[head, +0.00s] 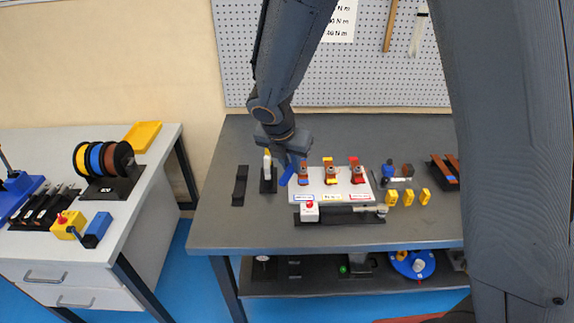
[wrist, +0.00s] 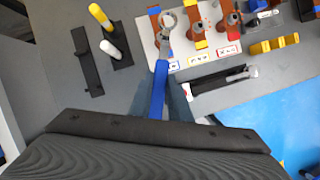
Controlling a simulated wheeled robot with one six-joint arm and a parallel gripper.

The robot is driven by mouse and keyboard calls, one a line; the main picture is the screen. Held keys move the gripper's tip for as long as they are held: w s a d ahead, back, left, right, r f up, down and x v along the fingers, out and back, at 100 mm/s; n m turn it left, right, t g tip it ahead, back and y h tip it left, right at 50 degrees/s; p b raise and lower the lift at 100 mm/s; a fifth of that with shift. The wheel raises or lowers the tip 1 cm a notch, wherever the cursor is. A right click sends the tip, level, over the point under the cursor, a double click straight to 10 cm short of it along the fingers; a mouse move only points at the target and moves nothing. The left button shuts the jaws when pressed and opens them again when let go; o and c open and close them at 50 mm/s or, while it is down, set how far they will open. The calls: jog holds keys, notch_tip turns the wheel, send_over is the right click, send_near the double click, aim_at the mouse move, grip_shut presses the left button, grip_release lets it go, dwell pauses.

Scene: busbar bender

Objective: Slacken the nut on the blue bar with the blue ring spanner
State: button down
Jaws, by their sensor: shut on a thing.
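My gripper (head: 291,156) is shut on the blue ring spanner (head: 287,176), at the left end of the white board (head: 340,187). In the wrist view the spanner's blue handle (wrist: 159,88) runs away from my gripper, and its metal ring (wrist: 167,20) lies over or close beside the blue bar (wrist: 154,11). The copper bar with the blue marking also shows in the head view (head: 304,181), just right of the spanner. The nut on it is not clear, and I cannot tell whether the ring is around it.
Bars with yellow (head: 330,181) and red (head: 356,181) markings stand right of the blue one. A torque wrench (head: 350,210) lies in front of the board. A rack with yellow and white handles (wrist: 108,32) stands to the left. Yellow pieces (head: 408,196) lie right.

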jog(key=shift+w+a+f+b, duration=0.1)
jog(key=shift+f+b, duration=1.65)
jog(key=shift+b, duration=0.15)
jog(key=shift+f+b, duration=0.6)
jog(key=shift+f, duration=0.25)
